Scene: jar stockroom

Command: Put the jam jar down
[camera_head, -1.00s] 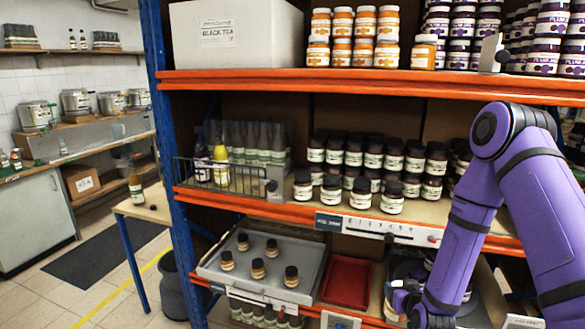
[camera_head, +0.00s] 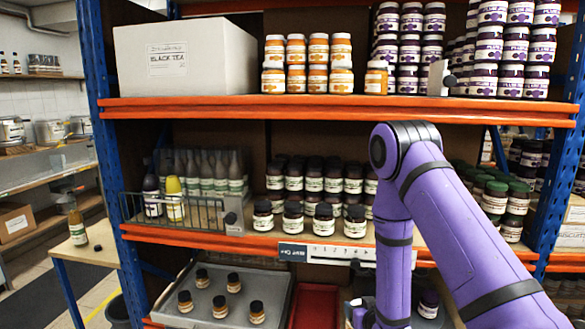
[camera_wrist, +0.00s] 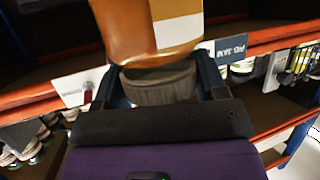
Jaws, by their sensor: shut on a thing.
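The jam jar (camera_wrist: 150,25) fills the top middle of the wrist view, amber-brown with a pale label; its upper end is cut off by the frame. Its dark ridged lid (camera_wrist: 160,85) sits between the fingers of my gripper (camera_wrist: 158,92), which is shut on it. In the head view my gripper (camera_head: 362,314) is at the bottom edge, mostly cut off, and the held jar cannot be made out. I cannot tell whether the jar touches anything.
A grey tray (camera_head: 276,288) with several small dark-lidded jars is at lower left, beside a red tray (camera_head: 315,302). Dark-lidded jars (camera_head: 325,222) crowd the middle shelf, with a wire basket (camera_head: 205,212) at left. An orange shelf edge (camera_wrist: 270,37) runs close behind the held jar.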

